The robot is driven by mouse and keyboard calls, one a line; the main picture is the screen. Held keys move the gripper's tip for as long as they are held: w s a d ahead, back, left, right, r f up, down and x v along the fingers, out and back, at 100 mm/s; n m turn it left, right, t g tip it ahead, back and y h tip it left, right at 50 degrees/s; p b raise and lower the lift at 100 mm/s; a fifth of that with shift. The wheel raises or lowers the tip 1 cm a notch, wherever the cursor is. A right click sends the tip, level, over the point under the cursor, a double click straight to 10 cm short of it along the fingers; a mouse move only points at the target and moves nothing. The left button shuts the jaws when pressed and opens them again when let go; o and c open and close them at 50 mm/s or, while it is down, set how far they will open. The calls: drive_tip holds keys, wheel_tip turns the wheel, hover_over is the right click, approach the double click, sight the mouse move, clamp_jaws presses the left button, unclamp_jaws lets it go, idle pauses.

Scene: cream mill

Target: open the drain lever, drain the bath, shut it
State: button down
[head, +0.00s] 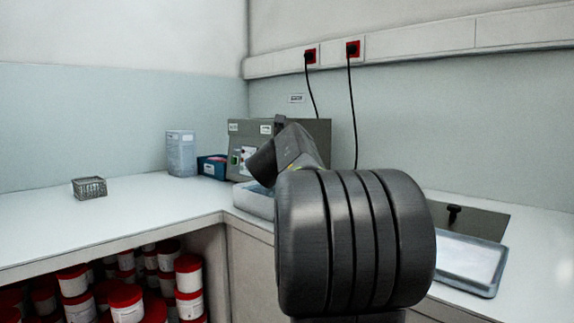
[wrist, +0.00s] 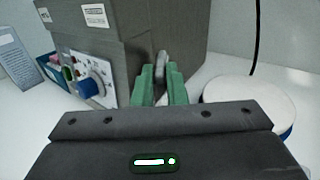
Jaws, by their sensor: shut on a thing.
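The bath is a grey box (head: 316,130) on the back counter, partly hidden behind my arm. In the wrist view its grey casing (wrist: 115,35) fills the upper left, with a front panel holding a blue knob (wrist: 90,86) and a green switch. A rounded grey metal lever (wrist: 161,61) stands at the casing's right side. My gripper (wrist: 161,74) has its two green fingers on either side of this lever and is shut on it. The lever's lower part and the drain outlet are hidden. My arm hides the gripper in the head view.
A round white vessel (wrist: 250,100) with a blue edge stands right of the fingers. A blue box (head: 212,167), a grey-blue container (head: 180,153) and a wire basket (head: 90,187) stand left. A tray (head: 490,284) lies right. The left counter is mostly clear.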

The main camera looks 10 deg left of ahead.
drive_tip(key=shift+a+f+m+h, duration=0.15)
drive_tip(key=shift+a+m+h, duration=0.3)
drive_tip(key=shift+h, duration=0.35)
drive_tip(key=shift+w+a+r+m+h, duration=0.1)
drive_tip(key=shift+a+r+m+h, duration=0.1)
drive_tip(key=shift+m+h, duration=0.35)
drive_tip(key=shift+s+a+r+m+h, duration=0.1)
drive_tip(key=shift+a+m+h, duration=0.2)
drive_tip(key=shift+h, duration=0.5)
drive_tip(key=shift+w+a+r+m+h, duration=0.1)
drive_tip(key=shift+a+m+h, duration=0.05)
drive_tip(key=shift+m+h, duration=0.45)
drive_tip(key=shift+w+a+r+m+g+h+p, duration=0.1)
drive_tip(key=shift+a+m+g+h+p, duration=0.15)
drive_tip(key=shift+m+g+h+p, duration=0.45)
drive_tip(key=shift+w+a+r+m+g+h+p, duration=0.1)
drive_tip(key=shift+a+m+h+p, duration=0.25)
drive_tip(key=shift+h, duration=0.6)
drive_tip(key=shift+d, duration=0.1)
drive_tip(key=c, duration=1.5)
unclamp_jaws()
drive_tip(key=shift+c, duration=0.2)
drive_tip(key=shift+o, duration=0.3)
drive_tip(key=shift+s, duration=0.1)
drive_tip(key=shift+f, duration=0.2)
